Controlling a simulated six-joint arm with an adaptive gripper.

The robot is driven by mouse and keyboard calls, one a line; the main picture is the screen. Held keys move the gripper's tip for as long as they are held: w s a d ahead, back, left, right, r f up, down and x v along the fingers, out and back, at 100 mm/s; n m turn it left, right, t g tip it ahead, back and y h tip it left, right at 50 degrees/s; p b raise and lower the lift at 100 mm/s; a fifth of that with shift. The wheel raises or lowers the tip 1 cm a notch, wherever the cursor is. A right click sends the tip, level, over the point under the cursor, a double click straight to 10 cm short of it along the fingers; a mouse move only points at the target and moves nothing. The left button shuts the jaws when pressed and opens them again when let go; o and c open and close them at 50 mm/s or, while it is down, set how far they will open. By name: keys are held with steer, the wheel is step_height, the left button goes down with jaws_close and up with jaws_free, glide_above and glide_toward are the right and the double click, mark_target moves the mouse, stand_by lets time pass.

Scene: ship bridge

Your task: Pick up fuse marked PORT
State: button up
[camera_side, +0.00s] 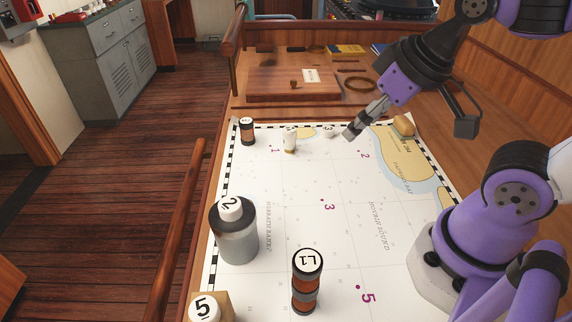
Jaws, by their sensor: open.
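I cannot read the word PORT on anything in the side view. A dark banded cylinder with a reddish-brown middle (247,131) stands upright at the chart's far left corner; its marking is too small to read. A similar larger cylinder, marked L1 on top (306,280), stands at the near middle of the chart. My gripper (353,132) is open, low over the far part of the chart, right of a small white piece (329,131). I see nothing held between its fingers, though they show almost edge-on.
A wooden box (290,86) lies behind. The chart's middle is mostly clear.

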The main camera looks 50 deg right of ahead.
steer(key=shift+o, duration=0.4)
steer(key=g, duration=0.5)
glide_above(290, 129)
steer(key=f, duration=0.5)
steer(key=shift+s+a+f, duration=0.1)
steer(key=shift+s+a, duration=0.05)
steer(key=shift+s, duration=0.2)
steer(key=shift+g, duration=0.3)
steer(key=f, duration=0.5)
steer(key=shift+w+f, duration=0.3)
step_height(290, 129, down, 6)
steer(key=shift+w+r, duration=0.1)
steer(key=shift+r, duration=0.05)
jaws_close()
